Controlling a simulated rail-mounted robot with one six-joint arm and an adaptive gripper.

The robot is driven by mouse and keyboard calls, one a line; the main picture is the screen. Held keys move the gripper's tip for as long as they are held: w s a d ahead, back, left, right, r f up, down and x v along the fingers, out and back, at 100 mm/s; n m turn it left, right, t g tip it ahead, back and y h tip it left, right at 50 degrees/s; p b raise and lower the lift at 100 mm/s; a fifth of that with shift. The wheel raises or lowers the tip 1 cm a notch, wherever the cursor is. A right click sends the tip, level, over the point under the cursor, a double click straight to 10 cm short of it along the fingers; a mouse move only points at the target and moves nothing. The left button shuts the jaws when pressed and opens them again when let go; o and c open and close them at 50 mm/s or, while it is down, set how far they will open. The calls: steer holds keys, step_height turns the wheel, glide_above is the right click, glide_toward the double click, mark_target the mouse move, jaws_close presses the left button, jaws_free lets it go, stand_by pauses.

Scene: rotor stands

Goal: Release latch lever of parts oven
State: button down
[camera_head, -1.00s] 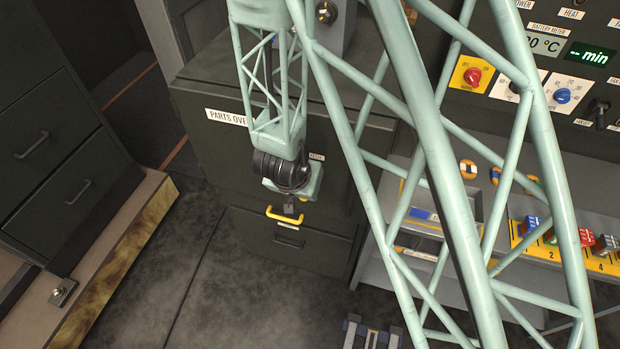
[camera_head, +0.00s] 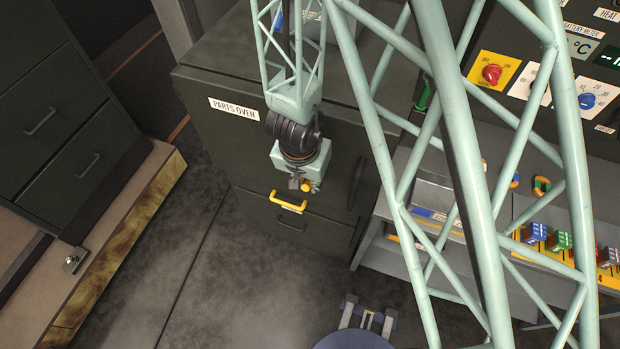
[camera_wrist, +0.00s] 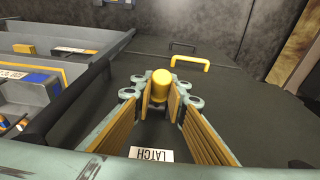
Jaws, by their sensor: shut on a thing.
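The parts oven is a dark cabinet with a white "PARTS OVEN" label (camera_head: 234,109) on its front (camera_head: 225,140). The latch lever's yellow knob (camera_wrist: 161,85) sits between my two finger pads in the wrist view, by a white "LATCH" label (camera_wrist: 152,154). It also shows small in the head view (camera_head: 306,186). My gripper (camera_wrist: 161,95) is shut on this knob, and its ribbed pads flank it. In the head view my gripper (camera_head: 302,183) is at the oven's lower front. The rest of the lever is mostly hidden.
Dark drawers (camera_head: 60,140) stand at left. A grey shelf unit with coloured blocks (camera_head: 537,232) and a control panel (camera_head: 545,80) are at right.

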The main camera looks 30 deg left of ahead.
steer(key=c, duration=2.5)
jaws_free()
steer(key=shift+c, duration=0.2)
steer(key=shift+r, duration=0.2)
steer(key=shift+v, duration=5.75)
steer(key=shift+r, duration=0.1)
